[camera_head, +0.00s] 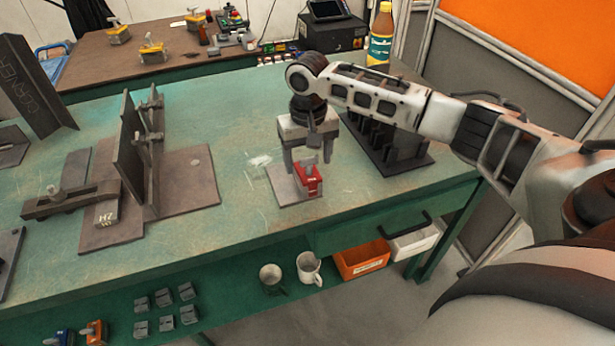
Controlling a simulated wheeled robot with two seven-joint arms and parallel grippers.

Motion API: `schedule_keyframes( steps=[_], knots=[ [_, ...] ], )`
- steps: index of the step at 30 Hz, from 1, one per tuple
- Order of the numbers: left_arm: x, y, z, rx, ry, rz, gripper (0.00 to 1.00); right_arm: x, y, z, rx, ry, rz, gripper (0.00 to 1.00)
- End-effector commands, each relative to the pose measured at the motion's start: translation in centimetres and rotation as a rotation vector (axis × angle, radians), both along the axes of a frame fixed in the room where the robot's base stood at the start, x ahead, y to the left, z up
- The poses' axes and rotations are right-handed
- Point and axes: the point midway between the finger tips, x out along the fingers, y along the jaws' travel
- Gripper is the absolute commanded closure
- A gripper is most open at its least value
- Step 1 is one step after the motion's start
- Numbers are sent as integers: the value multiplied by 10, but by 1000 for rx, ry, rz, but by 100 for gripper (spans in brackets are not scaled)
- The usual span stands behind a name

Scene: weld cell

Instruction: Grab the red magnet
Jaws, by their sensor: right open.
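The red magnet (309,181) stands on a small grey metal plate (287,191) near the front edge of the green table, right of centre. My right gripper (305,170) points down directly over it, with its fingers spread. The fingers reach down at the magnet's upper part; one finger shows on its left and the other is partly behind or beside it. I cannot tell whether they touch it. My left gripper is not in view.
A dark slotted rack (390,150) stands right of the magnet. A welded fixture with upright plates (130,150) occupies the left. Below the front edge are two mugs (308,268) and an orange bin (362,259). The tabletop between fixture and magnet is mostly clear.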

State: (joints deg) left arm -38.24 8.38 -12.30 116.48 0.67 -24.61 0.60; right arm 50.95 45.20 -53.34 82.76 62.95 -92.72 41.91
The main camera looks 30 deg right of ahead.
Motion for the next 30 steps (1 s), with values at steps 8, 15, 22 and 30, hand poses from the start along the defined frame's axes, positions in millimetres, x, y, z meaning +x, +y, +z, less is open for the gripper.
schedule_keyframes(
  steps=[8,15,22,30],
  knots=[
    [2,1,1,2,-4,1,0,-3,3,-39,0,3,1,33],
    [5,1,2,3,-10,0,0,-3,3,-43,0,0,1,33],
    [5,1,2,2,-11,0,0,-3,3,-42,0,1,1,83],
    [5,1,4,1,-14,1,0,-1,3,-40,1,-4,1,100]
  ],
)
